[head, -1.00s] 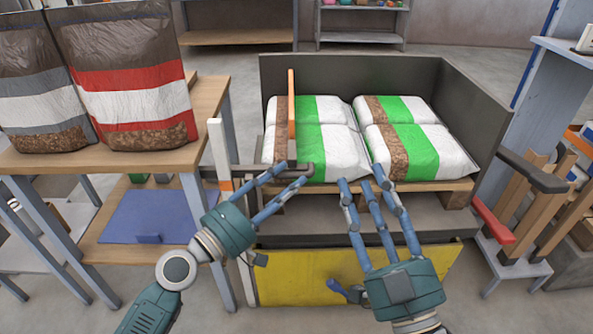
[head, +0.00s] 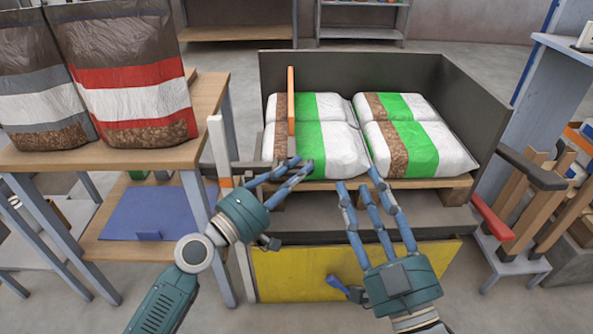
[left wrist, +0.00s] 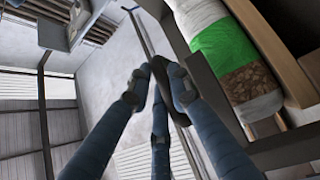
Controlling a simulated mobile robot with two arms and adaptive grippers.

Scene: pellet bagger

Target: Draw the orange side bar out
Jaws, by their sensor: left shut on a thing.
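The orange side bar (head: 291,100) stands upright at the left part of the bagger's bed, in front of the left white-and-green bags (head: 345,150). A dark bar (head: 250,167) runs across at its foot; I cannot tell whether the two are joined. My left gripper (head: 299,166) is shut on the dark bar's end, just below the orange bar. In the left wrist view its fingers (left wrist: 155,75) close around a dark piece. My right gripper (head: 358,182) is open and empty, in front of the bags' pallet.
A wooden table (head: 150,158) with two large bags stands at the left. A yellow panel (head: 300,275) is low in front. At the right are a dark arm-like bar (head: 530,168), a red bar (head: 492,218) and wooden pieces. Dark walls close the bed's back and right.

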